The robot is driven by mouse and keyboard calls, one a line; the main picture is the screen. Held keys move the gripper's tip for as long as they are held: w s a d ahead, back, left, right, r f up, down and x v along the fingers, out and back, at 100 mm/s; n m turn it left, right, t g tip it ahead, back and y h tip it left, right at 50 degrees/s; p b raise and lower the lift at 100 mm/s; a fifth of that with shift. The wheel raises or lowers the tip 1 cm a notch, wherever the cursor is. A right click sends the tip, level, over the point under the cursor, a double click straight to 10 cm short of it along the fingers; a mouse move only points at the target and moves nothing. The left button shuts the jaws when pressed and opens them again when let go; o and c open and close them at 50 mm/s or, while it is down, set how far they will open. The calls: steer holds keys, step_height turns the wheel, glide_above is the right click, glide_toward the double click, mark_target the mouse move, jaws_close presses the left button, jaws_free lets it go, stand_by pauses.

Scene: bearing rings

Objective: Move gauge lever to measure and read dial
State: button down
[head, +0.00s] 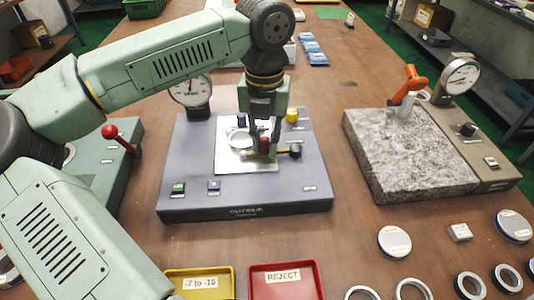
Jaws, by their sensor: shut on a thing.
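The gauge station's blue-grey base (200,145) stands mid-table with a silver plate (225,160) on top. Its round white dial (190,88) stands at the back left; the needle is too small to read and my arm passes just above it. A metal ring (240,138) lies on the plate, partly hidden by my gripper. My gripper (263,145) points down over the plate, to the right of the ring, shut on what looks like the gauge lever (264,143), a small reddish part mostly hidden between the fingers. A yellowish rod with a black knob (295,151) sticks out to the right.
A yellow tray (232,284) and a red REJECT tray (316,275) sit in front. A granite block (400,150) with an orange handle (410,84) and another dial stands right. A red-knobbed lever (110,131) stands left. Several rings and discs lie front right.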

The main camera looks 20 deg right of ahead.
mark_target(264, 137)
steer(key=shift+w+m, duration=0.25)
steer(key=shift+m, duration=0.15)
steer(key=c, duration=1.5)
jaws_free()
steer(key=shift+r, duration=0.1)
step_height(264, 137, up, 12)
steer(key=shift+f, duration=0.1)
stand_by(0.8)
